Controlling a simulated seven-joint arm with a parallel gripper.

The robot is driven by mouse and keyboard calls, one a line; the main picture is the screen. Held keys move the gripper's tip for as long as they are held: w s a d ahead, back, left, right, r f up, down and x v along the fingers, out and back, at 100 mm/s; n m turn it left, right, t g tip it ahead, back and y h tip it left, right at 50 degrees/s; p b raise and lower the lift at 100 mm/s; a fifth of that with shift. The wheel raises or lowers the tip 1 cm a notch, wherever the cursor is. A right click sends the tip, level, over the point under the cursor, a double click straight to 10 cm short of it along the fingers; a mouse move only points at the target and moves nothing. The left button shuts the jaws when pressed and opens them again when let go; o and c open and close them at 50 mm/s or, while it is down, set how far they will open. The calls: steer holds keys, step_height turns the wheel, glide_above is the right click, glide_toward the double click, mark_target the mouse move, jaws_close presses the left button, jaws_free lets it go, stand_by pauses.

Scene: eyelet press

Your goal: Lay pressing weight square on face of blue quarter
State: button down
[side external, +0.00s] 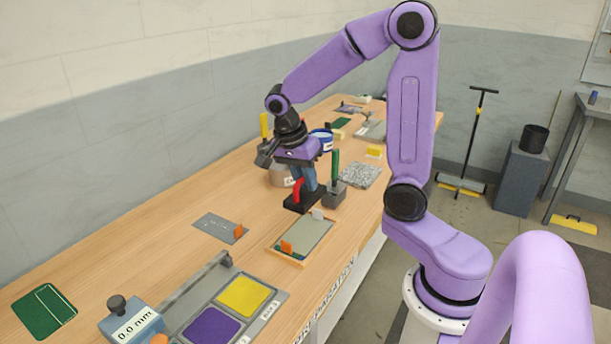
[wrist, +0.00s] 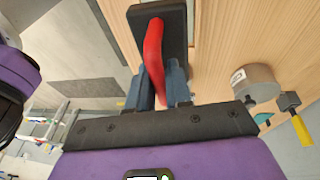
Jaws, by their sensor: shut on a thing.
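The pressing weight appears as a black block with a red handle in the side view (side external: 304,201) and in the wrist view (wrist: 178,15). My gripper (side external: 302,178) is shut on the red handle (wrist: 153,55), its two fingers on either side of it. The block is low over the table beside a grey green-handled block; I cannot tell whether it touches the table. A grey panel at the front holds a yellow quarter (side external: 243,296) and a purple quarter (side external: 211,326). No clearly blue quarter is in view; the panel is cut off by the frame's bottom edge.
A green-handled block (side external: 335,193) and a speckled slab (side external: 361,175) stand right.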

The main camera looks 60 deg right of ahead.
mark_target(304, 193)
steer(key=shift+f, duration=2.6)
steer(key=shift+f, duration=2.3)
stand_by(1.8)
steer(key=c, duration=1)
jaws_free()
steer(key=shift+o, duration=0.2)
